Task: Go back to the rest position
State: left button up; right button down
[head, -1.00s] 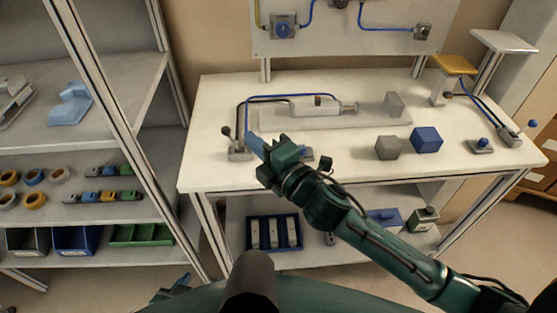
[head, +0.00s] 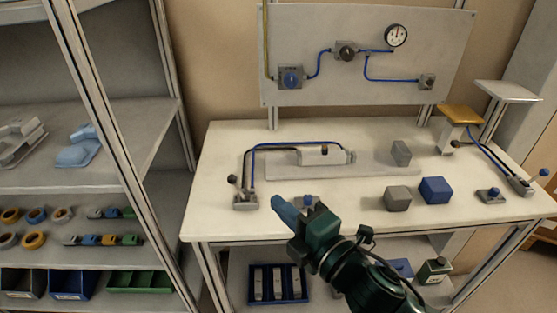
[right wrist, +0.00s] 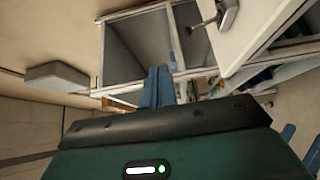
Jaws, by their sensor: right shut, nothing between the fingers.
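My right gripper (head: 280,204) is in the lower middle of the head view, in front of the workbench's front edge. Its blue fingers are together and hold nothing. In the right wrist view the two blue fingers (right wrist: 157,87) stand side by side with nothing between them. My left gripper is not in the head view. Two blue tips at the lower right of the right wrist view look like my left gripper (right wrist: 300,143), but their opening is unclear.
The white workbench (head: 225,160) carries a cylinder fixture (head: 322,156), a grey cube (head: 397,198) and a blue cube (head: 435,190). Below is a blue bin (head: 254,290). A gauge panel (head: 430,45) is behind.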

jog(key=s+d+f+m+g+h, duration=0.1)
jog(key=s+d+f+m+h, duration=0.1)
jog(key=s+d+f+m, duration=0.2)
jog(key=s+d+f+m+g+h, duration=0.2)
jog(key=s+d+f+m, duration=0.2)
jog(key=f+m, duration=0.7)
jog(key=s+d+f+m+g+h, duration=0.1)
jog(key=s+d+f+m+h, duration=0.2)
jog(key=f+m, duration=0.4)
notch_tip(320, 180, down, 4)
jog(key=shift+s+d+r, duration=0.1)
jog(key=shift+s+d, duration=0.4)
jog(key=shift+s, duration=0.15)
